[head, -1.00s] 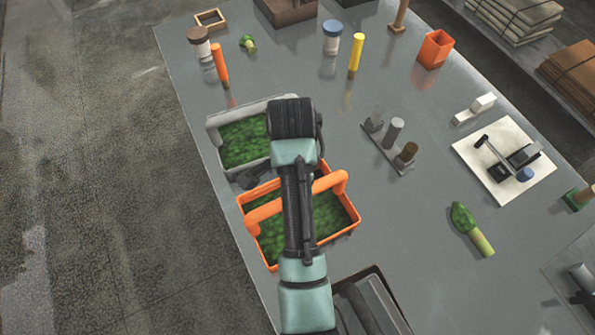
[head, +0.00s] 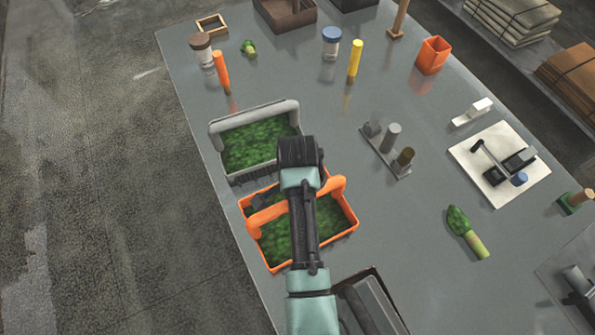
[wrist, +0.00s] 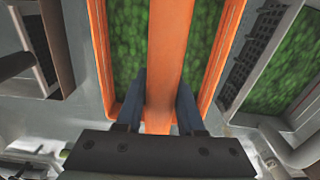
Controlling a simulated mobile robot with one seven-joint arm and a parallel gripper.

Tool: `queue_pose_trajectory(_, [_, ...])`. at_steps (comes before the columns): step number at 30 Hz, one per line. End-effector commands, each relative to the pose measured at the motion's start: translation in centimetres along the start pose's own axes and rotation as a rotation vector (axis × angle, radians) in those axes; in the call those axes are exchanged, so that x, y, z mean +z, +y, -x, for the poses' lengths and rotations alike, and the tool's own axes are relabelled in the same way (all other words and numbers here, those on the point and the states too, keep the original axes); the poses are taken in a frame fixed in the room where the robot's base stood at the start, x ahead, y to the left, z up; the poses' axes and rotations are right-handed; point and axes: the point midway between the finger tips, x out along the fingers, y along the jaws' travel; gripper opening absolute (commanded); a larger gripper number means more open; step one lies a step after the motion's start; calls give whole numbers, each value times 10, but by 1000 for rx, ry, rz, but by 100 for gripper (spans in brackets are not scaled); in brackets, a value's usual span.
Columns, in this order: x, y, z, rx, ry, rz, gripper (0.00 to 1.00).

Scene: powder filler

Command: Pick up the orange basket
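The orange basket (head: 344,231) stands upright on the grey table, filled with green material, with its orange handle (head: 332,187) arched across it. My arm passes over the basket and hides part of it in the head view. In the wrist view the handle (wrist: 168,40) runs between the two dark fingers of my gripper (wrist: 162,88). One finger is on each side of it, and the fingers look spread apart. I cannot tell whether either finger touches the handle.
A grey basket (head: 214,133), also filled with green, stands close behind the orange one. A rack with several cylinders (head: 392,138) and a green-headed brush (head: 468,233) lie to the right. The table's left edge is close to both baskets.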

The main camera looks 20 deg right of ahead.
Motion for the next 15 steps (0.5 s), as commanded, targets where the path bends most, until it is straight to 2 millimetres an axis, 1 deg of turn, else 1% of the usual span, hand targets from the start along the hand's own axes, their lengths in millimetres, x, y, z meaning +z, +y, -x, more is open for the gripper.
queue_pose_trajectory(1, [0, 0, 0, 0, 0, 0, 26])
queue_pose_trajectory(5, [0, 0, 0, 0, 0, 0, 3])
queue_pose_trajectory(6, [0, 0, 0, 0, 0, 0, 0])
queue_pose_trajectory(15, [0, 0, 1, -1, 0, 0, 0])
